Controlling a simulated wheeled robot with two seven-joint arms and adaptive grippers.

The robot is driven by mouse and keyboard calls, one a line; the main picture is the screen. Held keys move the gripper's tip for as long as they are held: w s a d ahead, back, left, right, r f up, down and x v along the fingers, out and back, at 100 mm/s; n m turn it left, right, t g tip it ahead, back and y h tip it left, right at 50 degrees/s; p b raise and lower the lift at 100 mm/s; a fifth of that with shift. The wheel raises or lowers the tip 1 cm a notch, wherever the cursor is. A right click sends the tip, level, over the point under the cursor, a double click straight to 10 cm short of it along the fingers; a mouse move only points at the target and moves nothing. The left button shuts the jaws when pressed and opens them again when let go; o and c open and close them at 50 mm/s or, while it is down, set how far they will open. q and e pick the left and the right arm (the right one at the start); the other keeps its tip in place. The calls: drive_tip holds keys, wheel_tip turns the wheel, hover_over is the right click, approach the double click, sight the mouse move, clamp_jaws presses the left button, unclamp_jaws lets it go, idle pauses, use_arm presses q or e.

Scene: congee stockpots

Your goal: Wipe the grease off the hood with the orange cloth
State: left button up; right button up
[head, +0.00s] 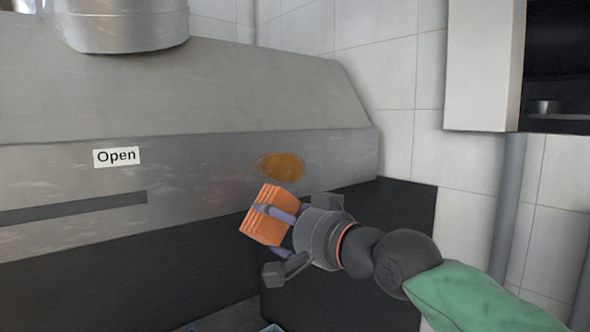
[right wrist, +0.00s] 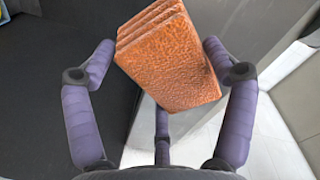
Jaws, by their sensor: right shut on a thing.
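The orange cloth (head: 264,222) is a thick folded block, held tilted in my right gripper (head: 281,214) in the head view. It also fills the upper middle of the right wrist view (right wrist: 168,58), between purple fingers. The grease (head: 279,166) is an orange-brown patch on the front band of the metal hood (head: 215,190), towards its right end. In the head view the cloth's top edge lies just below the patch. I cannot tell whether the cloth touches the hood. My left gripper is not in view.
A sign reading "Open" (head: 116,156) is on the hood's front, left of the grease. A round metal duct (head: 120,25) stands on top. A white cabinet (head: 484,65) and a grey pipe (head: 508,205) are at the right. A dark panel lies below the hood.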

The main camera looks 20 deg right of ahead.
sight(273, 185)
drive_tip(key=s+d+r+p, duration=0.1)
drive_tip(key=s+r, duration=0.2)
drive_tip(key=r, duration=0.4)
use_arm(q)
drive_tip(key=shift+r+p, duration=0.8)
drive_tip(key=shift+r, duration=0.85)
use_arm(e)
drive_tip(key=shift+t, duration=0.4)
drive_tip(key=shift+x, duration=2.95)
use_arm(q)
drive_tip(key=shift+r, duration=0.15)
use_arm(e)
drive_tip(key=shift+x, duration=1)
drive_tip(key=shift+d+f, duration=0.1)
drive_tip(key=shift+f, duration=0.05)
drive_tip(key=shift+w+d+f+b, duration=0.15)
drive_tip(key=shift+w+d+b, duration=0.1)
drive_tip(key=shift+d+b, duration=0.6)
drive_tip(key=shift+w+d+b, duration=0.2)
drive_tip(key=shift+d+b, duration=0.4)
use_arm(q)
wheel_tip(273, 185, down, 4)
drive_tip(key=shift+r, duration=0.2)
use_arm(e)
drive_tip(key=shift+w+d, duration=0.1)
drive_tip(key=shift+d, duration=0.25)
